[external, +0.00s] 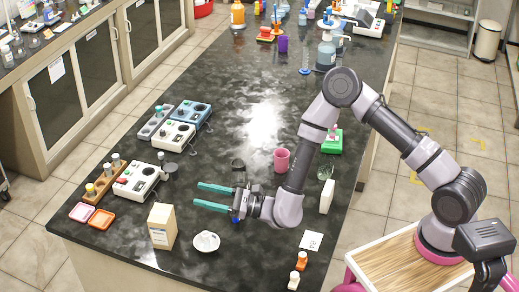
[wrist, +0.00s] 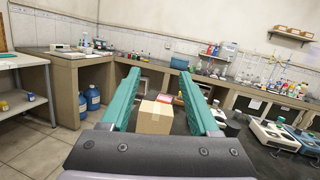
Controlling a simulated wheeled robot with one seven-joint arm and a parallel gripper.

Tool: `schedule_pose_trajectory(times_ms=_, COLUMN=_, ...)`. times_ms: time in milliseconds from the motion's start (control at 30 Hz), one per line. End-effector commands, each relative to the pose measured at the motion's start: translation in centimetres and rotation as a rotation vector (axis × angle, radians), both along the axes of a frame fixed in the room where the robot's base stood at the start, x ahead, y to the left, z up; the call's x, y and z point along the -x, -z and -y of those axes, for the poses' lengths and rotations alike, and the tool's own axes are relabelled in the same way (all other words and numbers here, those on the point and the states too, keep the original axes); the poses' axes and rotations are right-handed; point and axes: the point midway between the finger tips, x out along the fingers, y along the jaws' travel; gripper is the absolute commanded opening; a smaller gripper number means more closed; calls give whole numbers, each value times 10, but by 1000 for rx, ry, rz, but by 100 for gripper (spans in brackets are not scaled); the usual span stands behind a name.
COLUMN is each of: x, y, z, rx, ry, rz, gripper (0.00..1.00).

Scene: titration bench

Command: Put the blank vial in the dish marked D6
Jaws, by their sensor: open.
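My gripper (external: 197,194) is open and empty above the dark bench, its two teal fingers pointing left; they also show in the wrist view (wrist: 158,82). A wooden rack (external: 101,185) at the left edge holds a yellow-capped vial (external: 91,190) and grey-topped vials (external: 116,160); I cannot tell which vial is the blank. A pink dish (external: 82,212) and an orange dish (external: 101,219) lie just in front of the rack, left of my gripper. Their marks are too small to read, so I cannot tell which is D6.
A tan box (external: 162,226) and a white dish (external: 206,242) stand near the front, close to my gripper. White instruments (external: 139,181) stand beside the rack. The bench middle (external: 235,120) is clear.

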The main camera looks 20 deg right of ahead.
Motion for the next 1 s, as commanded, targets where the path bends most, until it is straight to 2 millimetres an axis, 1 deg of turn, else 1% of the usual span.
schedule_pose_trajectory(times_ms=33, x=2, y=-38, z=5, rx=-14, ry=-71, rz=87, gripper=62)
schedule_pose_trajectory(times_ms=67, x=7, y=-56, z=8, rx=-17, ry=-122, rz=133, gripper=62)
schedule_pose_trajectory(times_ms=100, x=14, y=-78, z=13, rx=-14, ry=-187, rz=195, gripper=62)
schedule_pose_trajectory(times_ms=200, x=36, y=-122, z=31, rx=24, ry=-342, rz=342, gripper=62)
schedule_pose_trajectory(times_ms=267, x=50, y=-142, z=46, rx=66, ry=-428, rz=425, gripper=62)
schedule_pose_trajectory(times_ms=300, x=59, y=-153, z=56, rx=103, ry=-483, rz=479, gripper=62)
schedule_pose_trajectory(times_ms=333, x=66, y=-160, z=65, rx=135, ry=-521, rz=518, gripper=62)
schedule_pose_trajectory(times_ms=400, x=81, y=-172, z=87, rx=218, ry=-605, rz=603, gripper=62)
schedule_pose_trajectory(times_ms=467, x=92, y=-178, z=109, rx=306, ry=-667, rz=672, gripper=62)
schedule_pose_trajectory(times_ms=500, x=99, y=-181, z=124, rx=369, ry=-703, rz=713, gripper=62)
schedule_pose_trajectory(times_ms=567, x=107, y=-184, z=149, rx=473, ry=-749, rz=771, gripper=62)
schedule_pose_trajectory(times_ms=600, x=112, y=-184, z=166, rx=546, ry=-775, rz=806, gripper=62)
schedule_pose_trajectory(times_ms=667, x=117, y=-185, z=193, rx=664, ry=-804, rz=852, gripper=62)
schedule_pose_trajectory(times_ms=700, x=119, y=-185, z=213, rx=745, ry=-819, rz=880, gripper=62)
schedule_pose_trajectory(times_ms=767, x=122, y=-185, z=243, rx=872, ry=-830, rz=915, gripper=62)
schedule_pose_trajectory(times_ms=800, x=123, y=-185, z=263, rx=959, ry=-831, rz=934, gripper=62)
schedule_pose_trajectory(times_ms=867, x=124, y=-186, z=295, rx=1092, ry=-824, rz=957, gripper=62)
schedule_pose_trajectory(times_ms=900, x=124, y=-188, z=317, rx=1184, ry=-813, rz=970, gripper=62)
schedule_pose_trajectory(times_ms=967, x=126, y=-191, z=351, rx=1319, ry=-789, rz=982, gripper=62)
schedule_pose_trajectory(times_ms=1000, x=126, y=-194, z=374, rx=1411, ry=-766, rz=987, gripper=62)
